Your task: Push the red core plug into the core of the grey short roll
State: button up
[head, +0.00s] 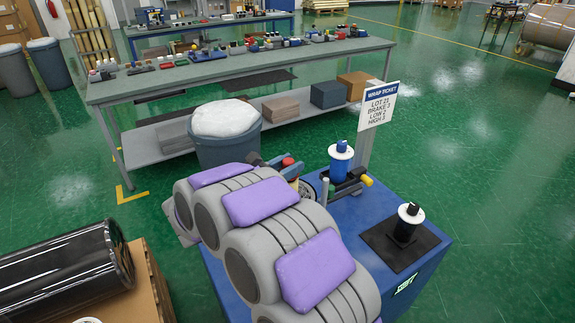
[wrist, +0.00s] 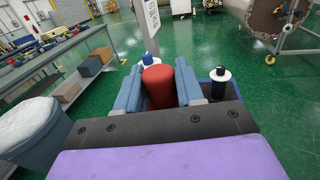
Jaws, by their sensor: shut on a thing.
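The red core plug (wrist: 158,88) stands between the two blue fingers of my gripper (wrist: 158,72) in the wrist view. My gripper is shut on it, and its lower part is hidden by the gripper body. In the head view only a bit of the red plug (head: 288,161) shows beyond my grey and purple arm, at my gripper (head: 284,167). The plug is held above or near the left side of the blue cart (head: 427,244); its height is unclear. I cannot make out the grey short roll for certain; my arm hides part of the cart.
A blue spool (head: 340,168) with a white top stands in a dark holder with a yellow knob. A black spool (head: 405,229) stands on a black mat (head: 384,246). A ticket sign (head: 377,106) rises behind. A bin (head: 228,150) and long workbench (head: 215,68) lie beyond.

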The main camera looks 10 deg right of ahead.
jog(key=shift+f+b, duration=0.45)
jog(key=shift+f, duration=0.2)
jog(key=o, duration=1.1)
jog(key=p+v, duration=0.2)
jog(key=v, duration=1.5)
jog(key=shift+a, duration=0.2)
jog(key=shift+w, duration=0.1)
